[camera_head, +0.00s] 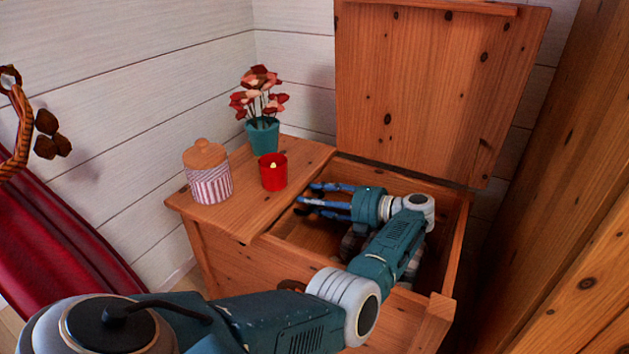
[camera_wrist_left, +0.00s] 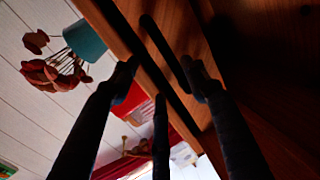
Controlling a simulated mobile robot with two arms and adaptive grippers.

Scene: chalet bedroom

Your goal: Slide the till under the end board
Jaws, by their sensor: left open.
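The wooden chest (camera_head: 319,268) stands open, its lid (camera_head: 430,95) raised at the back. The end board (camera_head: 230,220) covers the chest's left end. It also shows in the left wrist view (camera_wrist_left: 108,28). My left gripper (camera_head: 308,201) reaches into the opening, its open fingers pointing left beside the end board's inner edge. In the left wrist view, the gripper (camera_wrist_left: 160,82) has its fingers spread with nothing visible between them. I cannot make out the till for certain; my arm and shadow hide much of the interior. My right gripper is not in view.
On the end board stand a striped jar (camera_head: 210,182), a red candle cup (camera_head: 273,176) and a teal flower pot (camera_head: 263,138). A checked cloth-like thing (camera_head: 415,265) lies in the chest, partly behind my arm. Wooden furniture (camera_head: 560,230) stands close on the right.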

